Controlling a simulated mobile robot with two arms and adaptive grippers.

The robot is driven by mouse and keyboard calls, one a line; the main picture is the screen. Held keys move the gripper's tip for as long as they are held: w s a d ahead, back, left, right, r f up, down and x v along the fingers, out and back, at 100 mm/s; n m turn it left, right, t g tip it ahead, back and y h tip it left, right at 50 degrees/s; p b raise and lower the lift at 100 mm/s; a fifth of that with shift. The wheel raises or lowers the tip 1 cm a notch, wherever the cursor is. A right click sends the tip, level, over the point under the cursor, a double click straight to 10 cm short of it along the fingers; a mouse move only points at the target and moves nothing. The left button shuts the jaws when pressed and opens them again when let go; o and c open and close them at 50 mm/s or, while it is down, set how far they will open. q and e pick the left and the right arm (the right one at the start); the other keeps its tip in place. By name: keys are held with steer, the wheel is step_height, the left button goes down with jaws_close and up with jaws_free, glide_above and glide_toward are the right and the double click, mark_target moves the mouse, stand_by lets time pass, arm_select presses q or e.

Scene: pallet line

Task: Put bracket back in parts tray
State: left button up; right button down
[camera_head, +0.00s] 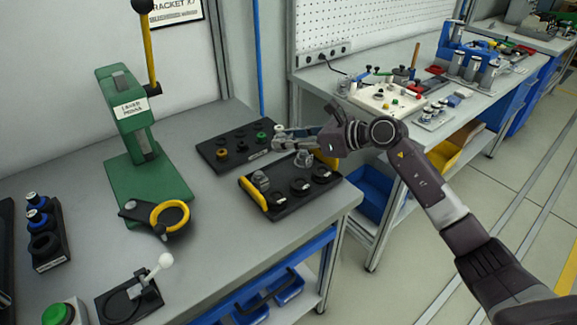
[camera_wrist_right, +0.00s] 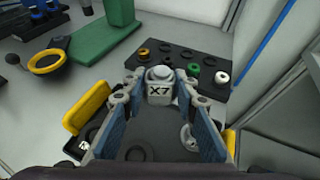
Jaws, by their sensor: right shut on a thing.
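My right gripper (camera_head: 280,140) reaches in from the right, above the far side of a black tray with yellow handles (camera_head: 287,207). In the wrist view its blue-padded fingers are shut on a grey bracket (camera_wrist_right: 159,88) marked X7, held at the fingertips. The same tray (camera_wrist_right: 136,147) shows below the fingers. In the head view, a grey part (camera_head: 262,180) stands at its left end, another grey part (camera_head: 303,159) is at its far side, and dark round recesses show in front. The gripper partly hides the tray's far right. My left gripper is out of view.
A second black tray (camera_head: 213,157) with rings and small parts lies behind. A green lever press (camera_head: 138,165) stands left, with a yellow-ringed fixture (camera_head: 168,216) before it. The table's right edge is close to the handled tray. Grey tabletop (camera_head: 220,240) is clear in front.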

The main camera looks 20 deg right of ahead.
mark_target(288, 176)
step_height(288, 176, down, 10)
steer(key=shift+r, duration=0.25)
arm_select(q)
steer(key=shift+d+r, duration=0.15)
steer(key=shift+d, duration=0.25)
arm_select(e)
steer(key=shift+f, duration=0.1)
steer(key=c, duration=2)
jaws_free()
steer(key=shift+f, duration=0.15)
steer(key=shift+o, duration=0.9)
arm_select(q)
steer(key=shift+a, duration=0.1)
